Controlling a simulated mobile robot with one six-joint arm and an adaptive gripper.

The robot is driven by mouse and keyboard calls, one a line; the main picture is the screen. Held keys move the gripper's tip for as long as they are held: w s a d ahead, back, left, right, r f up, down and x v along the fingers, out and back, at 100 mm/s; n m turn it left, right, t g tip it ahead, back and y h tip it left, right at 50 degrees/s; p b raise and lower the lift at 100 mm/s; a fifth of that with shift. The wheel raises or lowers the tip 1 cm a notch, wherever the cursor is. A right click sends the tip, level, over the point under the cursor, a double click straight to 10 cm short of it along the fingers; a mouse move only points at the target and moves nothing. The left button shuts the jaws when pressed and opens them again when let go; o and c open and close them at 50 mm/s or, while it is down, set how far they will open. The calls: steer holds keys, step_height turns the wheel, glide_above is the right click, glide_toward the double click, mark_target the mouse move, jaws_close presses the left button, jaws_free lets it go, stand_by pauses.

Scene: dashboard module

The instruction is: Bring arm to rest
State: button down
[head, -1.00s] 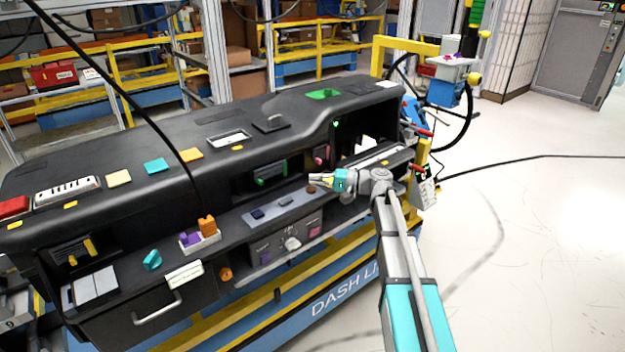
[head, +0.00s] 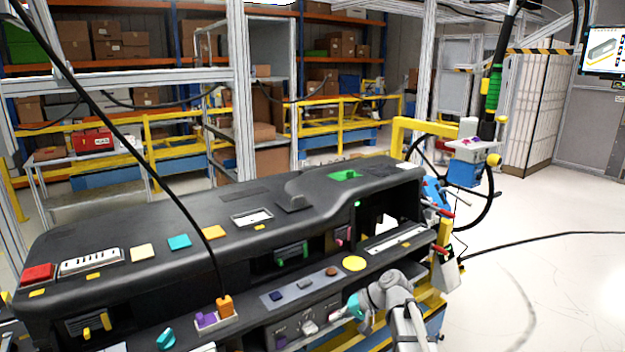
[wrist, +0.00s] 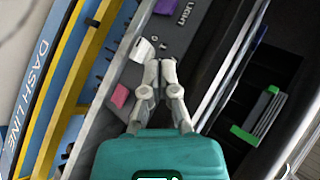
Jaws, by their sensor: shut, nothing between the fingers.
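My gripper (head: 347,309) is at the lower centre right in the head view, in front of the dashboard's lower panel. In the wrist view its two grey fingers (wrist: 160,66) are together with nothing between them. The fingertips appear close to a white knob (wrist: 143,50) on that panel; I cannot tell whether they touch it. The black dashboard module (head: 130,222) stretches across the head view. My arm rises from the bottom edge, right of centre.
A pink block (wrist: 120,96) and a green-handled vent (wrist: 262,110) flank my fingers in the wrist view. A yellow disc (head: 353,263) and an orange block (head: 225,306) are on the dashboard. A black cable (head: 130,150) hangs across the left. Open floor (head: 560,270) lies at right.

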steer(key=s+d+f+h+p, duration=0.1)
steer(key=s+d+f+h, duration=0.1)
steer(key=s+d+h, duration=0.3)
steer(key=s+d+f+n+g+h, duration=0.1)
steer(key=s+d+f+h, duration=0.1)
steer(key=s+d+h, duration=0.3)
steer(key=s, duration=0.4)
steer(key=shift+d+f+p, duration=0.2)
steer(key=shift+f+p, duration=0.15)
steer(key=shift+f, duration=0.05)
stand_by(0.8)
